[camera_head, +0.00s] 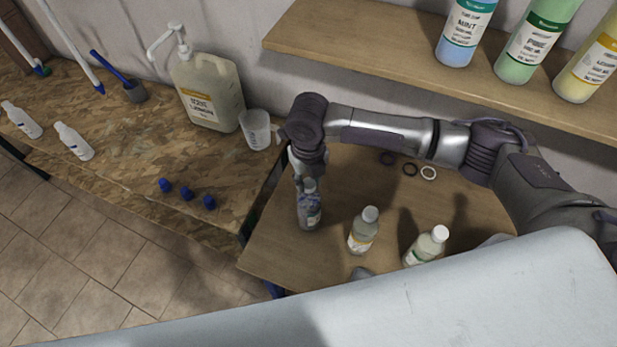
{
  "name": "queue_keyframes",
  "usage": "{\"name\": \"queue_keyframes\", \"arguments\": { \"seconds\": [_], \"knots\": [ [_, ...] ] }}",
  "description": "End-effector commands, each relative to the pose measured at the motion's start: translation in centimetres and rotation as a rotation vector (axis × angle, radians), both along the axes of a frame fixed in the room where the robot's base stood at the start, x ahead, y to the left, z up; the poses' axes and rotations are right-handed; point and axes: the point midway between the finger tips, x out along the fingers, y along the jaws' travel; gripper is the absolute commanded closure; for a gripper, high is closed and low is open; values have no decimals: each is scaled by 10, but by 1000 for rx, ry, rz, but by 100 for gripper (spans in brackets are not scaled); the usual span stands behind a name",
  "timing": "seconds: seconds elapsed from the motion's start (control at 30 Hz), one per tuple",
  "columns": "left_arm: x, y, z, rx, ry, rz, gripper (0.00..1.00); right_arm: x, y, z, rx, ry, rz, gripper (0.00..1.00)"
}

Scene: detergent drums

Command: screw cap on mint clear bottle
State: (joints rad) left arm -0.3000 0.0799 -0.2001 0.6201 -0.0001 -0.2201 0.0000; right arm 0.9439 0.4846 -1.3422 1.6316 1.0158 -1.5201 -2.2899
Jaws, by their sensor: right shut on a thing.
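The clear bottle (309,214) stands upright near the left edge of the small wooden table. It looks dark and bluish, and its label is too small to read. My right gripper (308,182) is over its top, fingers pointing down, shut on what looks like a greyish cap at the bottle's mouth. The fingers partly hide the cap and neck, so I cannot tell how the cap sits on the thread. My left gripper is not in view.
A yellow-labelled bottle (362,232) and a white-capped bottle (427,247) stand to the right. Rings (428,173) lie behind. The left bench holds a pump jug (209,92), a cup (255,130) and blue caps (186,194). A shelf (400,55) with large bottles overhangs the back.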

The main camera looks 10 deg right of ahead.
Motion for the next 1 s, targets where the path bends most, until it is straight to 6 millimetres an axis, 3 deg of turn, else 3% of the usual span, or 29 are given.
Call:
{"name": "queue_keyframes", "arguments": {
  "seconds": [0.1,0.4,0.77,1.0],
  "knots": [
    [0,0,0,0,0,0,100,-1,0,-2,0,3,-59,100],
    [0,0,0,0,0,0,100,-1,-1,-3,-1,4,-477,100],
    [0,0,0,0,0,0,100,-2,-1,-3,-2,5,-531,100],
    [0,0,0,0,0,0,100,-3,-2,-4,-2,7,-892,100]
  ]
}}
